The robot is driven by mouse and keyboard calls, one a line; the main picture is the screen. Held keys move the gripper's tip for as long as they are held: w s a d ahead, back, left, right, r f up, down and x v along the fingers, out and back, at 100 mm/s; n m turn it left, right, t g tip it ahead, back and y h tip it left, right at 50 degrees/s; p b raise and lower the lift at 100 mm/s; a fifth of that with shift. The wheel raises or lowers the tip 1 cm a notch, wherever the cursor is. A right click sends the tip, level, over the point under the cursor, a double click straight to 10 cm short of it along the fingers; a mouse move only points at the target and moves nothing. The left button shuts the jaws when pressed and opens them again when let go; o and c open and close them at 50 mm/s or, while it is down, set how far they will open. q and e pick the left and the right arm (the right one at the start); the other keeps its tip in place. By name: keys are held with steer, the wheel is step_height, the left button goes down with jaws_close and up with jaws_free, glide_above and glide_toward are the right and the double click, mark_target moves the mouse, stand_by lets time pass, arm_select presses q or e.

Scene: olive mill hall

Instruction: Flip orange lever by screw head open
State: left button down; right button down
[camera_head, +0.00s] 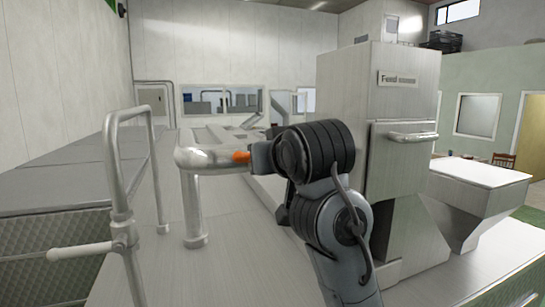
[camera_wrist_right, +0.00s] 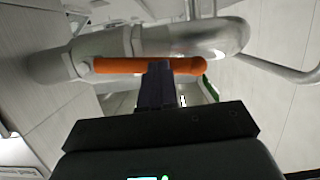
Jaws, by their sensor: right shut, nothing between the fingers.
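The orange lever (camera_wrist_right: 135,66) lies across the upper middle of the right wrist view, along a thick grey pipe (camera_wrist_right: 160,40). Its rounded knob end is at the right. In the head view only a short orange piece of the lever (camera_head: 240,157) shows beside my right arm. My right gripper (camera_wrist_right: 158,68) is shut and empty, with its fingertips at the lever's lower edge; I cannot tell whether they touch it. My left gripper is not in view.
The pipe (camera_head: 205,158) bends down to a floor flange at the left. A metal railing (camera_head: 112,170) stands further left. A tall steel cabinet (camera_head: 375,90) with a handle stands right of my arm, with a hopper (camera_head: 480,185) beside it. Walkway floor is clear at front left.

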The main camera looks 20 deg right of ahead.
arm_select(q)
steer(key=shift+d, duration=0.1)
arm_select(e)
steer(key=shift+w+f, duration=0.15)
steer(key=shift+f, duration=0.2)
stand_by(0.5)
